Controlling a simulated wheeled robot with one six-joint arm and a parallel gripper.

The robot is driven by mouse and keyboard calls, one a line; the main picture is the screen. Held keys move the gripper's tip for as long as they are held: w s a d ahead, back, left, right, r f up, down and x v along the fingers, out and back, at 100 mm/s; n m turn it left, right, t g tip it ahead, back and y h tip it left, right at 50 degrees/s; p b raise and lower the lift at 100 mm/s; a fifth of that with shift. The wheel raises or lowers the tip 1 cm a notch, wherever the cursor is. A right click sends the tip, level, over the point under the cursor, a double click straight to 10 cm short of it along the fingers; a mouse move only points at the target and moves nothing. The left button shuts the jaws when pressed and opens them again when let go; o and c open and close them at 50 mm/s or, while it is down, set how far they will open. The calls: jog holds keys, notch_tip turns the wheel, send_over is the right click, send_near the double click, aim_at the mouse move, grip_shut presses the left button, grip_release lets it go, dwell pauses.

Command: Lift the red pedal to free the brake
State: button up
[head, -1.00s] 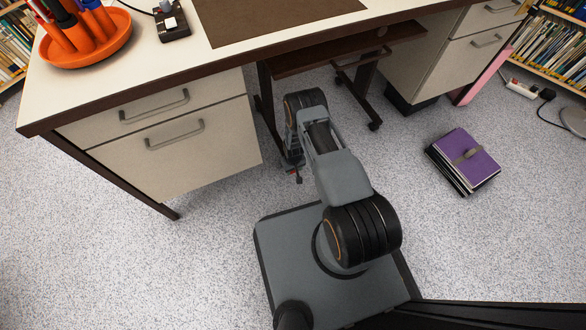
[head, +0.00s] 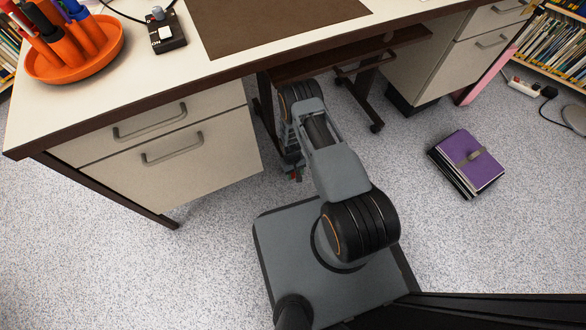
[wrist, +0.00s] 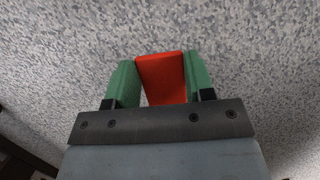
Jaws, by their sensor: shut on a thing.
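The red pedal (wrist: 163,80) fills the space between the two green fingers of my gripper (wrist: 158,68) in the wrist view. My gripper is shut on it, with a finger along each side. In the head view my gripper (head: 294,174) is low under the desk, beside the drawer unit, and mostly hidden by my own arm. Only a small bit of red and green shows there. The part that the pedal joins, and the brake, cannot be made out.
The drawer unit (head: 160,150) stands close on the left, below the desk top (head: 125,75). A keyboard shelf (head: 340,58) and a dark stand with casters (head: 368,100) are behind my arm. A purple notebook stack (head: 470,160) lies on the floor at right. Speckled floor is clear at front left.

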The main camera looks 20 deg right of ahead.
jog(key=shift+w+a+r+g+b, duration=0.1)
jog(key=shift+w+r+g+b, duration=0.1)
jog(key=shift+r+g+b, duration=0.4)
jog(key=shift+w+r+g+b, duration=0.15)
jog(key=shift+w+g+b, duration=0.05)
jog(key=shift+g+b, duration=0.7)
jog(key=o, duration=1.3)
